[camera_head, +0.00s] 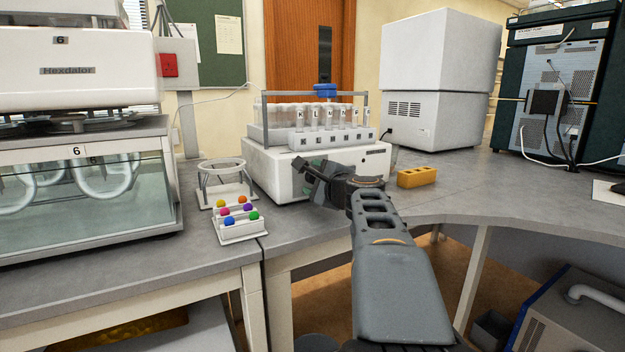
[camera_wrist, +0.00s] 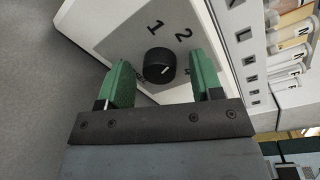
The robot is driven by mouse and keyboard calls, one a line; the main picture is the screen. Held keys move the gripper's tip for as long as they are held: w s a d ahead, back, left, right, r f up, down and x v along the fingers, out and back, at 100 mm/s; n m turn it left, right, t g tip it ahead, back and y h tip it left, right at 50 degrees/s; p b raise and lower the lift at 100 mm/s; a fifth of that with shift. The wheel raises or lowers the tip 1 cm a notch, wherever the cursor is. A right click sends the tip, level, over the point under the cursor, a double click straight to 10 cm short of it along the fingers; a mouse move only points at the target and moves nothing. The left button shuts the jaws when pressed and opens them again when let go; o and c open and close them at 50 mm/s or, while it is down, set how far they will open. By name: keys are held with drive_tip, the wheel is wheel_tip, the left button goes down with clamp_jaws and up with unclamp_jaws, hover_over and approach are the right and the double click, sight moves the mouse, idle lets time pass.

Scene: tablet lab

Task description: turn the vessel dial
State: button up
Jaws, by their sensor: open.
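The vessel dial is a round black knob (camera_wrist: 159,66) with a pale pointer line, on a grey panel marked 1 and 2; other marks are partly hidden by the fingers. It is on the white base unit (camera_head: 275,174) under a tube rack; my gripper hides it in the head view. My gripper (camera_wrist: 162,84) is open, its two green fingers on either side of the knob in the wrist view. Gaps show between fingers and knob. In the head view my gripper (camera_head: 312,181) is in front of the white unit. I cannot tell whether the fingertips reach the panel.
Labelled tubes (camera_head: 328,116) stand in the rack on the unit. A stand with coloured balls (camera_head: 238,219) and a ring stand (camera_head: 222,180) are to the left. A yellow block (camera_head: 417,177) lies to the right. A glass bath (camera_head: 80,195) is at the far left.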

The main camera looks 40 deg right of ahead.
drive_tip(key=s+a+r+p, duration=0.1)
drive_tip(key=s, duration=1.2)
drive_tip(key=shift+s+a+p, duration=0.35)
drive_tip(key=shift+p, duration=0.05)
drive_tip(key=shift+r, duration=0.1)
